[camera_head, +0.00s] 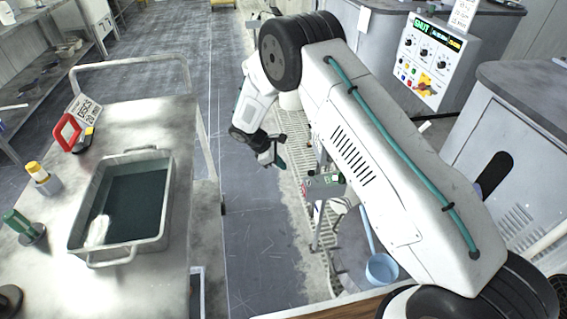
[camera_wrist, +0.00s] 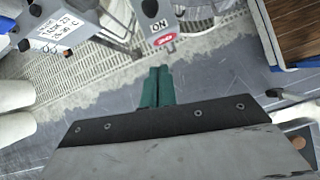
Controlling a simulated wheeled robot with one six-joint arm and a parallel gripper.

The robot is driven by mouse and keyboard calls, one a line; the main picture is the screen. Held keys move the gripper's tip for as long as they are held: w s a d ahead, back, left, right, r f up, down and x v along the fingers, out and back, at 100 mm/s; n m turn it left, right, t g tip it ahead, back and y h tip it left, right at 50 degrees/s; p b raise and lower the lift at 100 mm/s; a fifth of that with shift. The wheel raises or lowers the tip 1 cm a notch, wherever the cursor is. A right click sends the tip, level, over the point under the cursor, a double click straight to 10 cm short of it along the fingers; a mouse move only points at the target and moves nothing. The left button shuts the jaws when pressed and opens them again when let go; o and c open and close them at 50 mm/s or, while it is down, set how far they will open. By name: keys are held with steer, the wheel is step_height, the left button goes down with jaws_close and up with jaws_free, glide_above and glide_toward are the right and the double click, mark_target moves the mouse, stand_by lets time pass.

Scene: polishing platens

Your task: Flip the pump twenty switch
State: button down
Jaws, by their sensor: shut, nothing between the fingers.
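My gripper (camera_head: 275,160) hangs over the floor grating in the head view, to the left of a small grey control box on a stand (camera_head: 323,188). In the wrist view its two green fingers (camera_wrist: 157,72) are together and empty. They point toward a grey box (camera_wrist: 155,10) with a white ON label (camera_wrist: 158,26) and a red label (camera_wrist: 164,38), with a visible gap. The switch lever itself is not clear in either view.
A steel cart (camera_head: 190,150) with a liquid-filled tray (camera_head: 77,240) stands at left. A white panel with knobs (camera_head: 425,60) is at upper right, on a grey machine. The floor between cart and grating (camera_head: 250,230) is clear.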

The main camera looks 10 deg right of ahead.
mark_target(313, 176)
steer(key=s+d+f, duration=0.1)
steer(key=d+f, duration=0.3)
steer(key=d, duration=0.3)
steer(key=shift+d+f, duration=0.3)
steer(key=shift+f, duration=0.05)
steer(key=shift+a+r, duration=0.1)
steer(key=shift+r, duration=0.05)
